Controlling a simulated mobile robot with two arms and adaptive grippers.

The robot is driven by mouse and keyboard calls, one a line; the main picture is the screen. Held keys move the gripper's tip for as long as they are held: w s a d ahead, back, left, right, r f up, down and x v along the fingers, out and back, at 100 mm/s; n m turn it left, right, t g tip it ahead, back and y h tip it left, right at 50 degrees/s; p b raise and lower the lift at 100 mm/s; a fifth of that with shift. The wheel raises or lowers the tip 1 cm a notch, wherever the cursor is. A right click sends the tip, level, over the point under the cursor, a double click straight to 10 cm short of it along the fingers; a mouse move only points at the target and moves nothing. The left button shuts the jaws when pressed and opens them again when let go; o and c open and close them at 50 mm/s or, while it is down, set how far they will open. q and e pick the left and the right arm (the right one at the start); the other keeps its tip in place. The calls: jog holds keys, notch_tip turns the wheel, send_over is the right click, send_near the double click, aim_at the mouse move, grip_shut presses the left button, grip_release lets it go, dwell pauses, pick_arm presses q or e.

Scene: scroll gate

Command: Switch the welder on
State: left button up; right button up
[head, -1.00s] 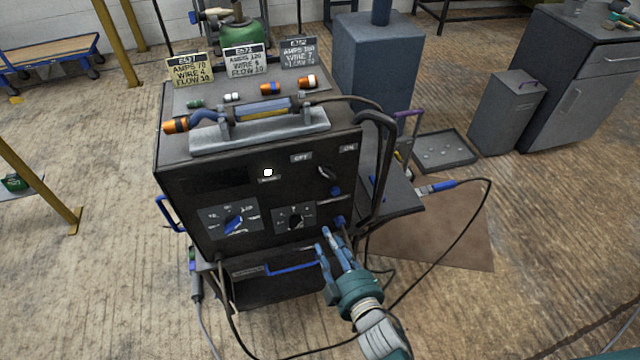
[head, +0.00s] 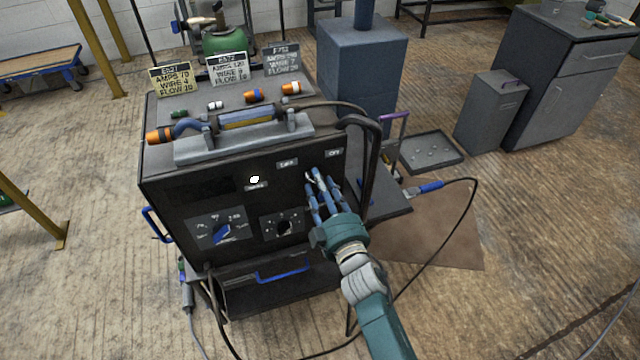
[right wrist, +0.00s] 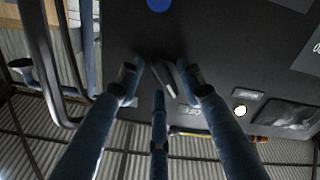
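The welder (head: 160,185) is a dark box with dials and small labels on its front panel. Two small labels, left (head: 287,162) and right (head: 334,153), sit above the power switch; their text is hard to read. My right gripper (head: 316,182) is at the panel's upper right, over the switch. In the right wrist view, the grey switch lever (right wrist: 170,80) lies between the spread blue fingertips (right wrist: 162,82). The gripper is open around it; I cannot tell if a finger touches it. A white lamp (head: 255,180) shows left of the gripper. My left gripper is not in view.
A torch (head: 246,118) rests on a grey holder atop the welder, before three setting cards (head: 229,69). A thick dark handle (head: 373,160) stands right of the gripper. A cable (head: 471,215) loops over the floor at right. A blue-grey block (head: 362,75) stands behind.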

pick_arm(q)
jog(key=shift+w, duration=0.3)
pick_arm(e)
jog(key=shift+w, duration=0.1)
grip_shut()
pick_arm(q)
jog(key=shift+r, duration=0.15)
pick_arm(e)
jog(key=shift+m, duration=0.3)
pick_arm(q)
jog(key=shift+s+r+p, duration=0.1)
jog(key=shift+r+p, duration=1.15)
jog(key=shift+p, duration=0.1)
pick_arm(e)
jog(key=shift+a+f+m, duration=0.15)
jog(key=shift+m, duration=2.4)
jog(key=shift+a+f+m, duration=0.1)
jog(key=shift+m, duration=2.5)
jog(key=shift+a+f+m, duration=0.15)
jog(key=shift+m, duration=2.4)
